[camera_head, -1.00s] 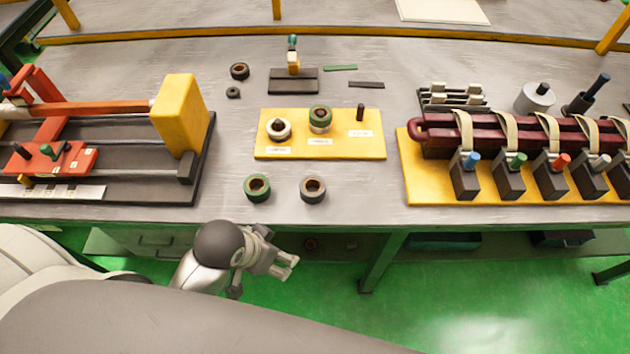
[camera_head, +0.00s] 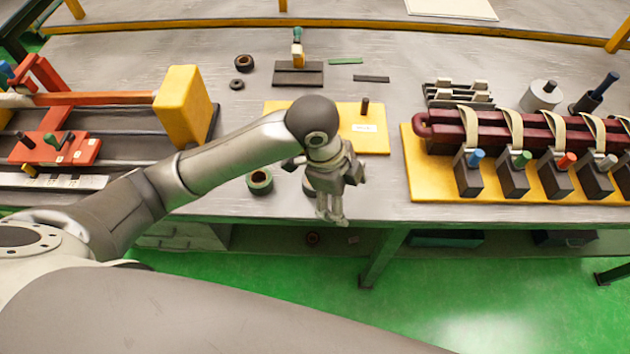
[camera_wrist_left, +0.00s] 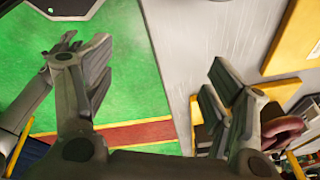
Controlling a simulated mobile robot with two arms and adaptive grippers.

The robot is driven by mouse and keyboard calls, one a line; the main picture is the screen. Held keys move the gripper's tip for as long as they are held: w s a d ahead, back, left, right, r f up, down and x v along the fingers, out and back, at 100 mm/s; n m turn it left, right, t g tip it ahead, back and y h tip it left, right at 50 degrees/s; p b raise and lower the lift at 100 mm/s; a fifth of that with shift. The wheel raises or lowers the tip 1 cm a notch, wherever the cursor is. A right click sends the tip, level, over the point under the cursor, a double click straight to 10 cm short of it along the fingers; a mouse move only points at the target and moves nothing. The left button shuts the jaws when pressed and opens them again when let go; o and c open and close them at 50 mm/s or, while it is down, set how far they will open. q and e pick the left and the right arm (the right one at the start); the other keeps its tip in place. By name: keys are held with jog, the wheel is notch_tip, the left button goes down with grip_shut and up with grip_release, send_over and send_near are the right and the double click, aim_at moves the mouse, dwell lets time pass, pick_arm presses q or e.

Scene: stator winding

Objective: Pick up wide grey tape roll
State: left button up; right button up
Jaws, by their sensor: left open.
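A grey tape roll (camera_head: 308,187) with a brown core lies near the front edge of the workbench. It is mostly hidden behind my left gripper in the head view, with only a sliver at its left showing. My left gripper (camera_head: 331,216) hangs at the bench's front edge, fingers pointing down and towards the floor side. In the left wrist view the gripper's fingers (camera_wrist_left: 158,85) are wide apart with nothing between them. The roll cannot be made out there. My right gripper is not seen in the head view.
A yellow board (camera_head: 376,141) is behind my arm. Two dark rolls, one larger (camera_head: 243,63) and one smaller (camera_head: 237,84), lie farther back. A red-and-yellow fixture (camera_head: 183,107) stands left, a clamped coil (camera_head: 480,135) right.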

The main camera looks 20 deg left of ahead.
pick_arm(q)
jog(key=w+a+r+m+g+y, duration=0.1)
jog(key=w+a+r+m+y, duration=0.3)
jog(key=a, duration=0.3)
jog(key=shift+n+h, duration=0.5)
jog(key=shift+h, duration=0.1)
jog(key=f, duration=0.4)
jog(key=shift+w+a+f+p, duration=0.15)
jog(key=shift+w+f+p, duration=0.1)
jog(key=shift+f+p, duration=0.05)
jog(key=shift+w+a+f+p, duration=0.1)
jog(key=shift+f+p, duration=0.15)
jog(key=shift+f, duration=0.65)
jog(key=shift+w+d+f+p, duration=0.1)
jog(key=shift+f+p, duration=0.1)
jog(key=shift+f, duration=0.75)
jog(key=shift+w+a+f+p, duration=0.1)
jog(key=shift+f+p, duration=0.15)
jog(key=shift+f, duration=0.65)
jog(key=shift+c, duration=0.4)
jog(key=c, duration=1)
jog(key=shift+c, duration=0.3)
jog(key=shift+r, duration=0.15)
